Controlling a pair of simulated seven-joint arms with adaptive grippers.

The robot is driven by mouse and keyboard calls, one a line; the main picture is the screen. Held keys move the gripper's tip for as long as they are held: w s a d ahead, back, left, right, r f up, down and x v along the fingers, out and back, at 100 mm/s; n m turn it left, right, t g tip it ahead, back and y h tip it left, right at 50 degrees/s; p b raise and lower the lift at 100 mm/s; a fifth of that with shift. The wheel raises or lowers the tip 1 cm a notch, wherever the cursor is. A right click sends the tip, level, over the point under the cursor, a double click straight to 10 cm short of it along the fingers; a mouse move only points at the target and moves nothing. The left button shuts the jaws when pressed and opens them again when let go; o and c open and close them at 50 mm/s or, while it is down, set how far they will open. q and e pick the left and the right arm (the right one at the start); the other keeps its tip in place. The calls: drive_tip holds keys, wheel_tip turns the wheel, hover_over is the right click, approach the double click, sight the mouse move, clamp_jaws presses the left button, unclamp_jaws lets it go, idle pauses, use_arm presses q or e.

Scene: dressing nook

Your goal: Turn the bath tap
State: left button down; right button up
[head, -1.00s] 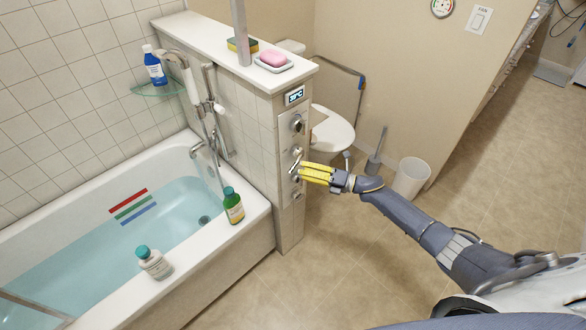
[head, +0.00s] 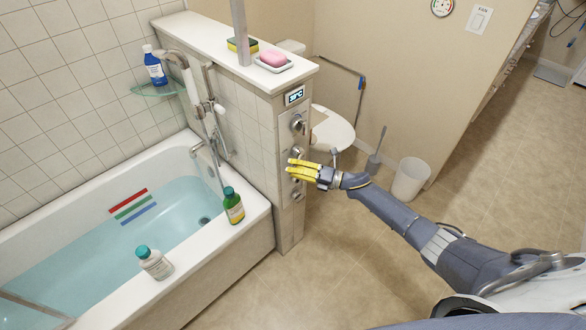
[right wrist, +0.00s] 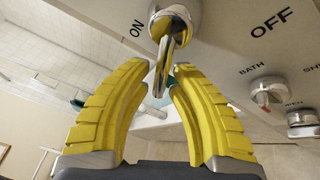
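The tap (right wrist: 171,22) is a chrome knob with a lever on the panel, with ON at its left and OFF at its right in the right wrist view. My right gripper (head: 291,167) has yellow fingers and is at the panel on the end of the bath. In the right wrist view, the right gripper (right wrist: 160,74) is open, with a finger on either side of the lever. A gap shows at the left finger; whether the right finger touches I cannot tell. My left gripper is out of view.
Other chrome controls (head: 298,124) are on the panel, one (right wrist: 268,90) under the BATH label. A green bottle (head: 233,206) and a white bottle (head: 154,263) stand on the bath (head: 257,207) rim.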

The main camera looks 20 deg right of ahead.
clamp_jaws()
